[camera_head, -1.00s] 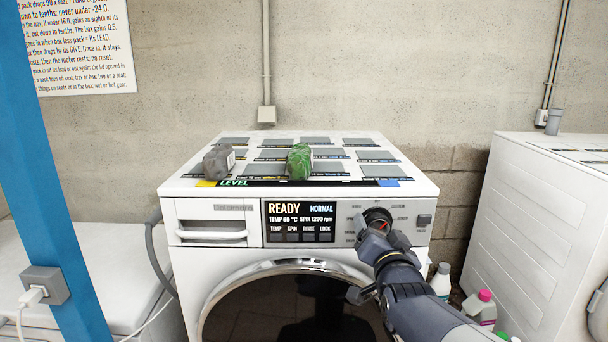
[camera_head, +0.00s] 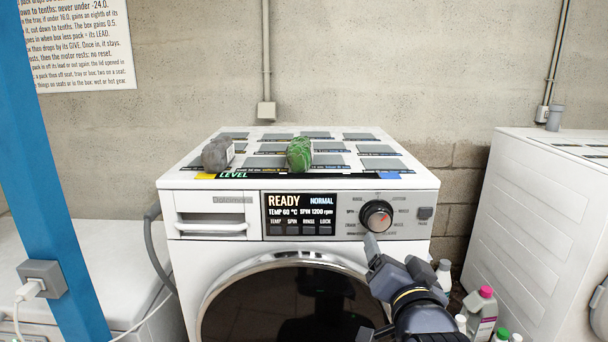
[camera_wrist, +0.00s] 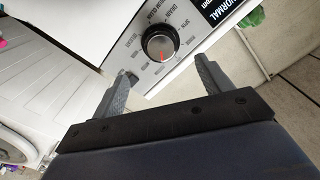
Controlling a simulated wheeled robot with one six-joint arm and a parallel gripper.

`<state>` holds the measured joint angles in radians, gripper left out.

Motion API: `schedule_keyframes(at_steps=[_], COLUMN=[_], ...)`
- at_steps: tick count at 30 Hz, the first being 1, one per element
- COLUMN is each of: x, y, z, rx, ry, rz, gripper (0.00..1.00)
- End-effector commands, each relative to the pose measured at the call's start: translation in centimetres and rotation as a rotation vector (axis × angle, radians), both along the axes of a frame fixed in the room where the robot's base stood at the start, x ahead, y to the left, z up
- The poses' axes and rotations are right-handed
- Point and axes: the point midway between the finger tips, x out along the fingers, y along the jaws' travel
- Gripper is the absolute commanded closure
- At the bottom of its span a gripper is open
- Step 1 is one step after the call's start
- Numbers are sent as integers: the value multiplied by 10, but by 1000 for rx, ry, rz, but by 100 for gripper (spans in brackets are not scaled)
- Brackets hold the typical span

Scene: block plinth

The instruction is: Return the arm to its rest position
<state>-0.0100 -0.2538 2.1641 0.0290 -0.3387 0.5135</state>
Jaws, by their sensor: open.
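My gripper (camera_wrist: 165,82) shows in the wrist view with its two fingers spread apart and nothing between them. The washer's round black dial (camera_wrist: 160,46) with a red mark lies beyond the fingertips, apart from them. In the head view my arm comes up from the bottom right, and my gripper (camera_head: 371,247) is below and in front of the dial (camera_head: 377,217). The washing machine (camera_head: 300,205) has a lit display (camera_head: 300,215) reading READY, NORMAL, TEMP 60 °C, SPIN 1200 rpm. Most of one finger is hidden behind the arm in the head view.
A grey rock-like pack (camera_head: 218,154) and a green pack (camera_head: 299,154) lie on the washer's top among grey pads. Bottles (camera_head: 483,310) stand at the lower right beside another white machine (camera_head: 545,220). A blue post (camera_head: 50,170) rises at left.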

Motion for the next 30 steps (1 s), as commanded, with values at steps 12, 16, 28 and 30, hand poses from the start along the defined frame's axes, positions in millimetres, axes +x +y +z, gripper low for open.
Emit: schedule_keyframes(at_steps=[12, 16, 28, 30], x=[45, 61, 107, 106], y=[0, 0, 0, -1], z=[1, 1, 4, 5], rx=[0, 0, -27, -81], ry=[3, 2, 1, 1], rz=[-1, -1, 0, 0], gripper=[26, 26, 26, 26])
